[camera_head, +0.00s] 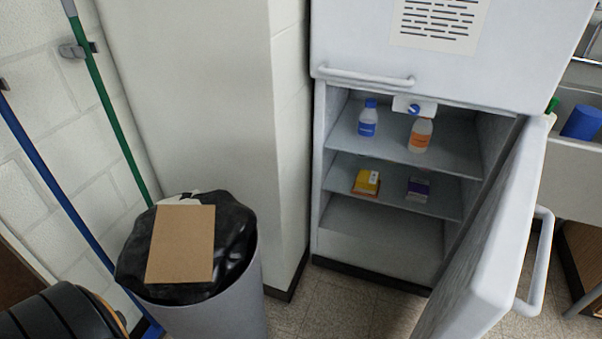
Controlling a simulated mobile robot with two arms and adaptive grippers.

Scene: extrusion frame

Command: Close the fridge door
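The white fridge (375,250) stands right of centre in the head view. Its lower door (508,220) is swung open towards me on the right side, with a white handle (538,262) on its outer face. The lower compartment is exposed and its shelves show. A blue-capped bottle (368,119) and an orange-labelled bottle (420,135) stand on the upper shelf. A yellow box (367,183) and a dark purple box (418,189) are on the shelf below. The upper door (350,40) is shut. Neither gripper can be made out in this view.
A grey bin (215,315) with a black liner and a cardboard piece (180,244) on top stands left of centre. Green (105,95) and blue (50,180) poles lean at the left wall. A counter (575,150) stands right. Tiled floor (345,300) is clear before the fridge.

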